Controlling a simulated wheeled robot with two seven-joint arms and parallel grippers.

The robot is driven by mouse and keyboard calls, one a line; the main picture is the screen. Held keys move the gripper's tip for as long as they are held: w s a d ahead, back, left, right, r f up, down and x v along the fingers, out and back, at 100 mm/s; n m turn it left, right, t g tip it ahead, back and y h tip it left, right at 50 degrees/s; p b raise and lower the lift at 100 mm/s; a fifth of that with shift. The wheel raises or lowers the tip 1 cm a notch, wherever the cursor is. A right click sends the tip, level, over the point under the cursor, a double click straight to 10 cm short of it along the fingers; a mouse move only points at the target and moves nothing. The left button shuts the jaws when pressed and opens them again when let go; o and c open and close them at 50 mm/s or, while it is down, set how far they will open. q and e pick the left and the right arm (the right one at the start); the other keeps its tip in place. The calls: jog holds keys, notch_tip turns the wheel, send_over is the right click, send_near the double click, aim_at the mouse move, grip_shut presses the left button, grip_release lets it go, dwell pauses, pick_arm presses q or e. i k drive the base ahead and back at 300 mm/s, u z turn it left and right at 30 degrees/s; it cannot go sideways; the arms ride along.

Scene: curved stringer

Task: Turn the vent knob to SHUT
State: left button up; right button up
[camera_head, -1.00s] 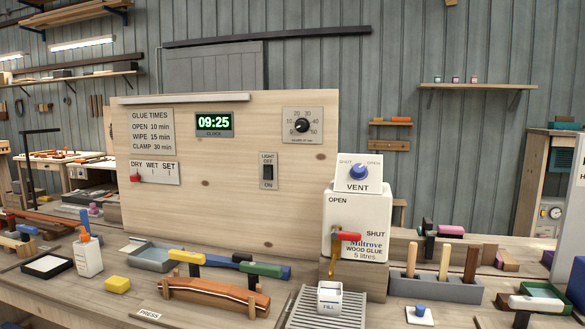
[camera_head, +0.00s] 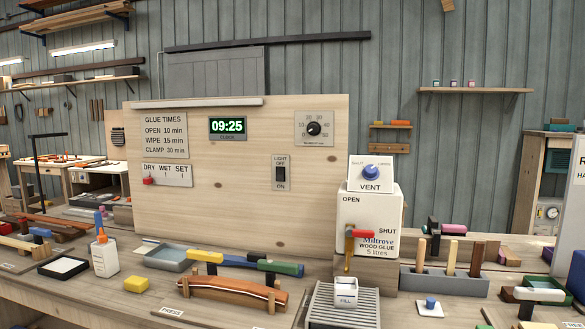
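The vent knob (camera_head: 371,172) is a round blue knob on a white plate marked VENT (camera_head: 370,187). The plate has SHUT at its upper left and OPEN at its upper right. The knob is too small for me to tell which word it points at. The plate stands on top of the white wood glue container (camera_head: 384,220). A red tap handle (camera_head: 361,233) on the container's front points right, towards its own SHUT label. Neither of my grippers is in view.
A white FILL cup (camera_head: 345,291) stands on a ribbed grey tray (camera_head: 322,309) below the tap. A wooden panel (camera_head: 235,215) with a clock and switches rises to the left. Glue bottle (camera_head: 104,256), clamps and a grey peg block (camera_head: 440,281) crowd the bench.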

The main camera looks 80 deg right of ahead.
aim_at(370, 173)
jog(key=i, duration=0.95)
jog(key=z, duration=2.4)
